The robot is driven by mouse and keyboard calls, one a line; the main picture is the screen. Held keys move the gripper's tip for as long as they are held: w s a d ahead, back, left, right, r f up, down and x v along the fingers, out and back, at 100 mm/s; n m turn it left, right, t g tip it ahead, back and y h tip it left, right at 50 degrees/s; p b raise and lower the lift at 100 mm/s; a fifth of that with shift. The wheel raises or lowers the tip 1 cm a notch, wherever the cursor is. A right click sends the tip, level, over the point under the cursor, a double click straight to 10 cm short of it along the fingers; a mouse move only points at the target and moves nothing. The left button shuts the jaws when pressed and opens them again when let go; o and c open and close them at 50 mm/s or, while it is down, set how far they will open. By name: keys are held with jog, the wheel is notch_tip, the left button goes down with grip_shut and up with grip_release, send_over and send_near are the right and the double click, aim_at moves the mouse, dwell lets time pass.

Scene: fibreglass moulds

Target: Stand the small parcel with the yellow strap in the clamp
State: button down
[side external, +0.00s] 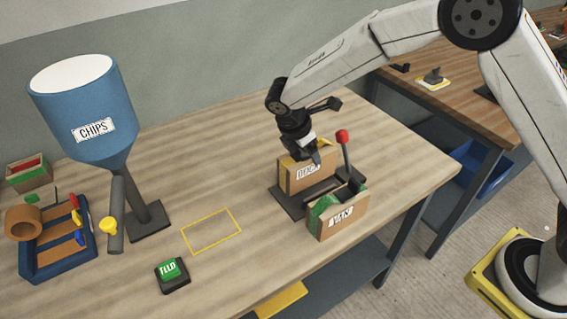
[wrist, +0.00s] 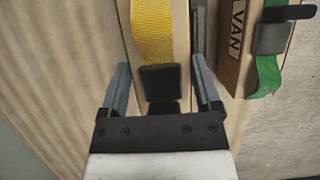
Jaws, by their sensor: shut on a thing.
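The small cardboard parcel with the yellow strap (side external: 296,180) is upright at the back-left side of the dark clamp (side external: 289,203). Its label faces the side camera but is hard to read. My gripper (side external: 306,150) comes down on its top from above and is shut on it. In the wrist view, my gripper's fingers (wrist: 163,88) lie on either side of the parcel, with the yellow strap (wrist: 152,30) and a dark buckle between them. The clamp's lever has a red knob (side external: 342,136) and stands up. I cannot tell whether the parcel's bottom touches the clamp base.
A green-strapped parcel marked VAN (side external: 345,217) stands at the clamp's front side; it also shows in the wrist view (wrist: 235,50). A blue CHIPS hopper (side external: 85,105), a green button (side external: 171,272) and a blue tray (side external: 60,262) are at left. The yellow outlined rectangle (side external: 184,234) is empty.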

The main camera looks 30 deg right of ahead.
jog(key=shift+f, duration=1.6)
jog(key=shift+f, duration=0.15)
grip_release()
jog(key=v, duration=1.2)
jog(key=shift+d, duration=0.1)
